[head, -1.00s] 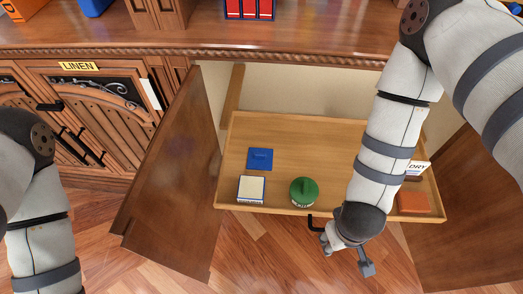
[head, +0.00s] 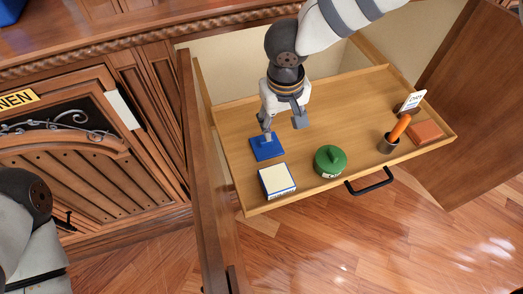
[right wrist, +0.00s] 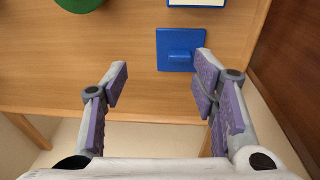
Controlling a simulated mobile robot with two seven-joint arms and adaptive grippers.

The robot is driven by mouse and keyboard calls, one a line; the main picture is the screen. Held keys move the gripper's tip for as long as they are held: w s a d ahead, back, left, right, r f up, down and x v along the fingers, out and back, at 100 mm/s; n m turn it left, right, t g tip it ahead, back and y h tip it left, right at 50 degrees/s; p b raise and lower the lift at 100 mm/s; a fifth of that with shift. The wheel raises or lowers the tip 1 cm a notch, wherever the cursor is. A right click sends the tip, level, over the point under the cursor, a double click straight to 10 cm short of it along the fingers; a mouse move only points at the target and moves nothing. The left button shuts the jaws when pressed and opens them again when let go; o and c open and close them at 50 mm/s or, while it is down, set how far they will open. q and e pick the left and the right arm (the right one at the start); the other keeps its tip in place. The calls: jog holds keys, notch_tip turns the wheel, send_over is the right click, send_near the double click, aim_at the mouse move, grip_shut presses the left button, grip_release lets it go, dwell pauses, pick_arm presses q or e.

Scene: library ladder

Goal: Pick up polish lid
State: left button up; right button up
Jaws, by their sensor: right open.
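A flat blue square piece with a raised grip (head: 266,148) lies in the open drawer; it looks like a lid and also shows in the right wrist view (right wrist: 180,40). A round green tin with a knobbed top (head: 330,161) stands to its right; its label is too small to read. I cannot tell from the pictures which is the polish lid. My right gripper (head: 284,128) is open and empty, its fingers pointing down at the blue piece's far edge. In the right wrist view (right wrist: 160,72) one finger is close beside its grip. My left gripper is out of view.
A cream-topped box (head: 277,180) sits in front of the blue piece in the drawer (head: 362,95). Open cabinet doors stand either side.

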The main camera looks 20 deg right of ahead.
aim_at(266, 144)
jog(key=shift+y, duration=0.4)
jog(key=w+f+b, duration=0.1)
jog(key=f, duration=0.2)
jog(key=w+a+f, duration=0.1)
jog(key=f, duration=0.2)
jog(key=w+a+f+b, duration=0.1)
jog(key=f, duration=0.2)
jog(key=shift+w+a+f+b, duration=0.15)
jog(key=shift+a+f+b, duration=0.05)
jog(key=shift+f+b, duration=0.1)
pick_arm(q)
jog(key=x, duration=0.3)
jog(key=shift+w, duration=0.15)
pick_arm(e)
jog(key=c, duration=1)
